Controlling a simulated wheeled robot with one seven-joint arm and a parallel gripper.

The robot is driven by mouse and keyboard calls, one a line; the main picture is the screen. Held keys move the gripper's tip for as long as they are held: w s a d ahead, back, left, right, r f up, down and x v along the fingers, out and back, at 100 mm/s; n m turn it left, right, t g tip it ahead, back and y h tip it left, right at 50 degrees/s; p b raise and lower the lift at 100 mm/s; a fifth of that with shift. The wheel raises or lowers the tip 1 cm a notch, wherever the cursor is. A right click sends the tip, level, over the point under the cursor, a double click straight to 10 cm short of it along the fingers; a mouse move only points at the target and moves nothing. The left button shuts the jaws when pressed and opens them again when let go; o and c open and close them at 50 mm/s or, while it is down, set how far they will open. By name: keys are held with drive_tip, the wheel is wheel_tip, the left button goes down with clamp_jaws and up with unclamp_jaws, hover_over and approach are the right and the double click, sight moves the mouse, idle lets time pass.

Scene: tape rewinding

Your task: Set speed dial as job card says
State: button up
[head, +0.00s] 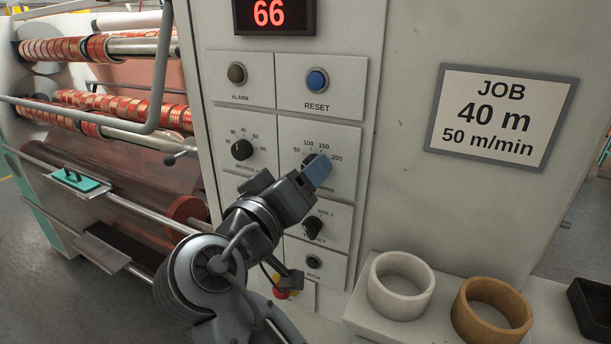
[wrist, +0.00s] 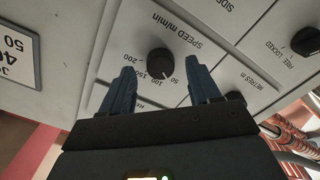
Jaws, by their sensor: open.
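The job card (head: 500,117) on the right of the panel reads "JOB 40 m, 50 m/min". The black speed dial (wrist: 160,62), marked 50, 100, 150 and 200 m/min, shows between my finger pads in the wrist view, upside down; I cannot tell its pointer setting. In the head view the dial (head: 309,159) is partly covered by my gripper (head: 318,173). My gripper is open, with one blue finger on each side of the dial.
A red display (head: 269,14) reads 66. The blue RESET button (head: 317,80), ALARM lamp (head: 236,73), metres dial (head: 242,149) and a lower selector knob (head: 312,228) are close by. White (head: 401,287) and tan (head: 492,310) rings stand on a ledge at right.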

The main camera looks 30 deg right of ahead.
drive_tip(key=b+v, duration=0.1)
drive_tip(key=v, duration=0.5)
drive_tip(key=shift+a, duration=0.15)
drive_tip(key=shift+s, duration=0.1)
